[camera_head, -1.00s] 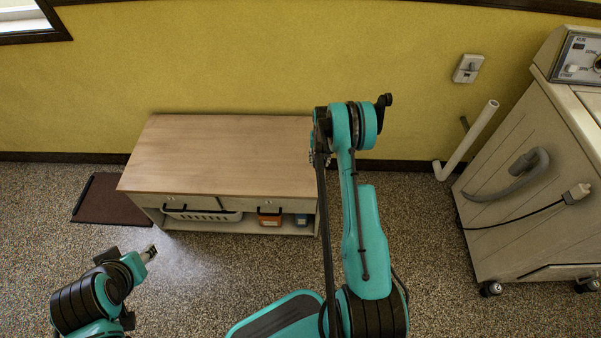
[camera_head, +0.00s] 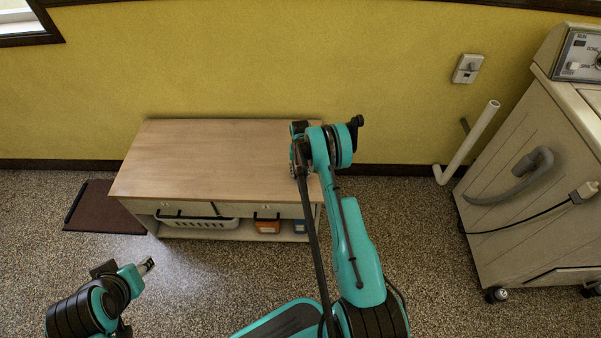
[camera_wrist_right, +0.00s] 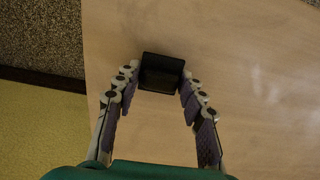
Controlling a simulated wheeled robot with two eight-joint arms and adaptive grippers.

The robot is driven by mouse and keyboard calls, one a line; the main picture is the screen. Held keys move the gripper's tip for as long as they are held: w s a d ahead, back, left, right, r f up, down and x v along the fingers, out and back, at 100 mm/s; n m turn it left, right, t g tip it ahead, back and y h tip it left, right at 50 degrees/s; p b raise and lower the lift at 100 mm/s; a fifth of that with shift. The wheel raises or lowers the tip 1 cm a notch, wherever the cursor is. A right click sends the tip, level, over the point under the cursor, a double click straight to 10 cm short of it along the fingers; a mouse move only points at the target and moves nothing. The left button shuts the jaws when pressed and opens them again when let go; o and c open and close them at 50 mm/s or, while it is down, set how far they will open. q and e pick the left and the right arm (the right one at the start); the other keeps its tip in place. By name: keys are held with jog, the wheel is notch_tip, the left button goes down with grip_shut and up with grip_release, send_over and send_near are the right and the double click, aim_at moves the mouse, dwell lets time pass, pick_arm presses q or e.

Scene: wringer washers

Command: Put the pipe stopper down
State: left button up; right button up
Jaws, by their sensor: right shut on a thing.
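The pipe stopper (camera_wrist_right: 161,60) is a small dark, square, cup-like piece in the right wrist view. My right gripper (camera_wrist_right: 158,76) is shut on it, with a fingertip on each side. The wooden bench top (camera_wrist_right: 255,85) lies below it; whether the stopper touches the top I cannot tell. In the head view my right gripper (camera_head: 298,168) is over the right end of the bench (camera_head: 200,160), and the arm hides the stopper. My left gripper (camera_head: 147,266) is low at the left, over the floor in front of the bench; its fingers are too small to read.
The bench top is bare. A white basket (camera_head: 200,223) and an orange box (camera_head: 267,224) sit on its lower shelf. A dark mat (camera_head: 98,210) lies at the left. A washer (camera_head: 525,190) with a grey hose (camera_head: 520,178) and a white pipe (camera_head: 468,143) stand at the right.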

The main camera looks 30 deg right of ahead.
jog(key=shift+f, duration=0.1)
jog(key=o, duration=1.1)
jog(key=shift+f, duration=0.1)
jog(key=shift+o, duration=0.2)
